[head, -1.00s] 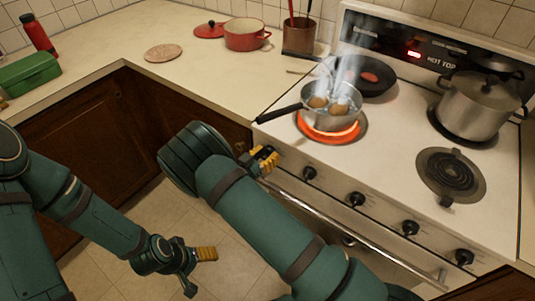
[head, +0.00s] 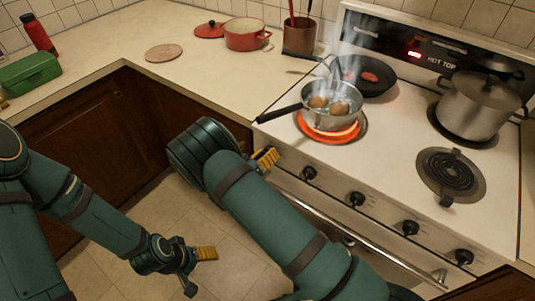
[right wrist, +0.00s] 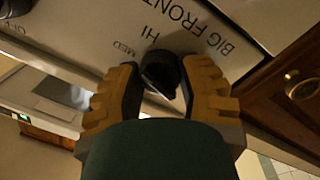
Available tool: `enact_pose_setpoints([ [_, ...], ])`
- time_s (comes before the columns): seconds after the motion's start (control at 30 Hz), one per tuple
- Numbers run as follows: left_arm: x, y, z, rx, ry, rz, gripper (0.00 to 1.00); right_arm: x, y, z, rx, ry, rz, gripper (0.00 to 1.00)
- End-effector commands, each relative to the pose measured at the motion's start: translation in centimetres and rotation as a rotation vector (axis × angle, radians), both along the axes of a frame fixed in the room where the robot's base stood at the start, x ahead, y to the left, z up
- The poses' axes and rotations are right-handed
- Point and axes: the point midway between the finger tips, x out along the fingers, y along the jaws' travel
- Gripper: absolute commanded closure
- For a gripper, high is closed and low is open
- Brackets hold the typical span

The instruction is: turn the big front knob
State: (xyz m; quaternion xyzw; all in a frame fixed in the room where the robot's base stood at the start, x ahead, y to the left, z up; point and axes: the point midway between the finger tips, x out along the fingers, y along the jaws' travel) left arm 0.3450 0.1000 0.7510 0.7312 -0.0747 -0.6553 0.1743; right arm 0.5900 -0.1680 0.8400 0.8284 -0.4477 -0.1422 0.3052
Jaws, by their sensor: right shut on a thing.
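The big front knob (right wrist: 160,72) is black and shows in the right wrist view on the pale stove panel, beside upside-down lettering that reads "BIG FRONT", "HI" and "MED". My right gripper (right wrist: 163,92) is shut on it, with one yellow-padded finger on each side. In the head view my right gripper (head: 265,159) is at the left end of the stove front, largely behind my own arm, and the knob is hidden there. My left gripper (head: 203,264) hangs low over the floor, away from the stove; its finger opening is unclear.
A steaming pan (head: 332,108) with brown round items stands on a glowing front burner, its handle pointing left. Several other black knobs (head: 356,199) line the panel above the oven handle (head: 350,232). A lidded pot (head: 479,108) stands at the back right.

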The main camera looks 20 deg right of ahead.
Motion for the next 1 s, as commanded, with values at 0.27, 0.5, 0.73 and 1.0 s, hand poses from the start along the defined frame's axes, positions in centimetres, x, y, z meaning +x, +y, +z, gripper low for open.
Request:
enact_pose_setpoints([
  [0.27, -0.1, 0.0, 0.3, 0.0, 0.001, 0.0, 0.26, 0.0, -0.1, 0.0, -0.162, 0.208, 0.0, 0.98],
  [0.5, -0.1, 0.0, 0.5, 0.0, 0.003, -0.001, 0.26, 0.0, -0.2, 0.0, -0.303, 0.388, 0.0, 0.98],
  [0.73, -0.2, 0.0, 0.8, -0.001, 0.004, 0.0, 0.26, -0.1, -0.2, 0.0, -0.434, 0.557, -0.001, 0.98],
  [1.0, -0.1, 0.0, 1.1, 0.0, 0.003, 0.0, 0.26, -0.1, -0.2, 0.0, -0.561, 0.72, -0.001, 0.98],
])
